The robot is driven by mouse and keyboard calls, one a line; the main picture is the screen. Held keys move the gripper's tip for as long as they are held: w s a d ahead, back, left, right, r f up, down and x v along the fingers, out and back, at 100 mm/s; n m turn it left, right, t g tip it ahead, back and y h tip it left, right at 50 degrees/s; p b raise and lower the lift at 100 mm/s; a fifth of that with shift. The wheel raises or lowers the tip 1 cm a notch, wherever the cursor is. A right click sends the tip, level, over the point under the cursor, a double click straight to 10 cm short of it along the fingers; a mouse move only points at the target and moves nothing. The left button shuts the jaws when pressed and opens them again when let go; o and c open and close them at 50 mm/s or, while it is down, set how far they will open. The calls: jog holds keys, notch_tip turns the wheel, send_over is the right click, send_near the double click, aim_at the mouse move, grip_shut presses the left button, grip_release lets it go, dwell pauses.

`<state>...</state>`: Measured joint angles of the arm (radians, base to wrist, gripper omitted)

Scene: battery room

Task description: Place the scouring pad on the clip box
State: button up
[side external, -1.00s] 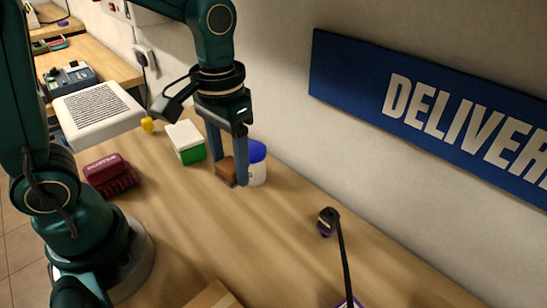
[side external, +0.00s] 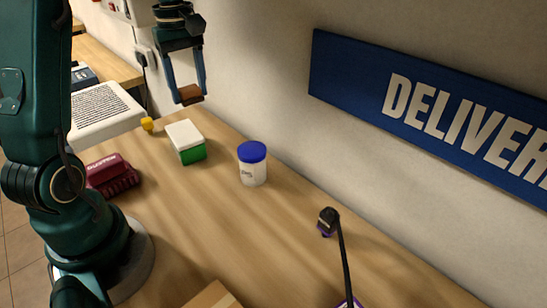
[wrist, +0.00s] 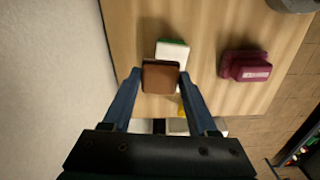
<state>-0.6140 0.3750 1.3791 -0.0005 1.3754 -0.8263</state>
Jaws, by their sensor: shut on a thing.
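The scouring pad (side external: 190,94) is a small brown block, held between the fingertips of my gripper (side external: 188,92). The pad is up in the air, well above the table. In the wrist view the brown pad (wrist: 160,76) sits between the two blue fingers of my gripper (wrist: 160,80). The clip box, a green box with a white lid (side external: 185,140), stands on the table below the pad in the side view. In the wrist view the pad partly covers the clip box (wrist: 173,48). The lid top looks bare.
A white jar with a blue lid (side external: 253,164) stands right of the box. A maroon block-like object (side external: 112,175) lies to the left. A grey-white device with a slatted top (side external: 105,112) and a yellow knob (side external: 147,124) are behind. The wooden table's (side external: 200,220) front middle is clear.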

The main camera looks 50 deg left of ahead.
aim_at(184, 132)
jog(key=shift+n, duration=0.7)
jog(key=shift+s+a+f, duration=0.3)
jog(key=shift+a+f, duration=0.35)
jog(key=shift+f, duration=0.8)
jog(key=shift+s+a+f, duration=0.25)
jog(key=shift+a+f, duration=0.4)
jog(key=shift+f, duration=0.75)
jog(key=shift+s+a+f, duration=0.3)
jog(key=shift+a+f, duration=0.35)
jog(key=shift+f, duration=0.8)
jog(key=shift+f, duration=0.15)
jog(key=o, duration=1.3)
